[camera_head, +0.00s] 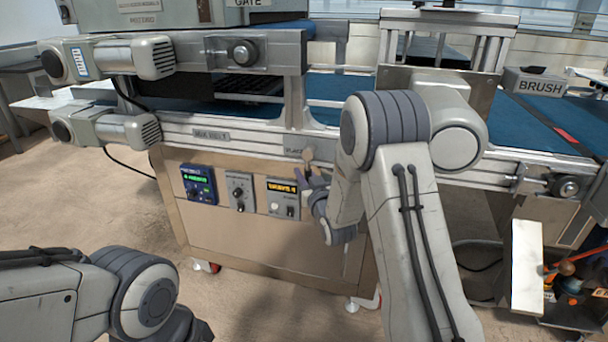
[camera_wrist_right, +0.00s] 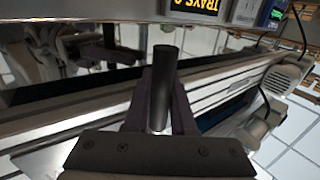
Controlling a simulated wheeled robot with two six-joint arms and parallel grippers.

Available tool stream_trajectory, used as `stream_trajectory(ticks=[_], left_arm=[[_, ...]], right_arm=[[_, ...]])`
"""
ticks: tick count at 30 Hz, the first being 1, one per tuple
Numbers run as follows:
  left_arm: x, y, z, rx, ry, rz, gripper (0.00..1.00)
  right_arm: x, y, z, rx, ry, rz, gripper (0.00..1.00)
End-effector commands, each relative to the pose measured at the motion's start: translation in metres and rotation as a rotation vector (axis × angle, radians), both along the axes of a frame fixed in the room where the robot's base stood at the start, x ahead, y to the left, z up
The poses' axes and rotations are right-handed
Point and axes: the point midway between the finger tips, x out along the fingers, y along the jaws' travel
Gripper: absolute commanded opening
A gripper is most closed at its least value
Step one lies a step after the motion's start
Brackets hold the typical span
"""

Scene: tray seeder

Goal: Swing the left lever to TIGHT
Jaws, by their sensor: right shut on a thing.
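A small lever (camera_head: 308,156) stands at the front rail of the conveyor machine, beside a small label plate whose text I cannot read clearly. My right gripper (camera_head: 308,180) is at it, partly hidden behind my own wrist. In the right wrist view a dark, round lever handle (camera_wrist_right: 163,78) stands between the fingers of my right gripper (camera_wrist_right: 161,98), which are shut on it. I cannot read a TIGHT mark in either view. Of my left arm only links show at the lower left of the head view; its gripper is out of view.
The cabinet below the rail carries a blue display (camera_head: 198,183), a knob panel (camera_head: 240,191) and an orange display panel (camera_head: 284,198). A blue conveyor belt (camera_head: 530,120) runs behind. A BRUSH box (camera_head: 540,84) stands at right. The floor in front at left is clear.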

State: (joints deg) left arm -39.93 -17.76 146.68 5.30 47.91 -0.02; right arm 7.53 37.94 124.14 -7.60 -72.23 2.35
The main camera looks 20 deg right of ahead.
Motion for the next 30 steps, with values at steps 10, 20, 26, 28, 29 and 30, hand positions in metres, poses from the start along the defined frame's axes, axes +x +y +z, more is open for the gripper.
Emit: stream_trajectory(ticks=[10,20,26,28,29,30], left_arm=[[0.0,0.0,0.0,0.0,0.0,0.0,0.5],[0.0,0.0,0.0,0.0,0.0,0.0,0.5],[0.0,0.0,0.003,0.0,0.0,0.0,0.5],[0.0,0.0,0.011,0.0,0.0,0.0,0.5],[0.0,0.0,0.016,0.0,0.0,0.0,0.5],[0.0,0.0,0.022,0.0,0.0,0.0,0.5]], right_arm=[[0.0,0.0,0.0,0.0,0.0,0.0,0.0],[0.0,0.0,0.0,0.0,0.0,0.0,0.0],[-0.001,-0.001,0.001,-0.012,0.009,-0.001,0.0],[-0.003,-0.005,0.004,-0.052,0.036,-0.002,0.0],[-0.004,-0.007,0.005,-0.079,0.054,-0.002,0.0],[-0.007,-0.01,0.006,-0.119,0.083,-0.002,0.0]])
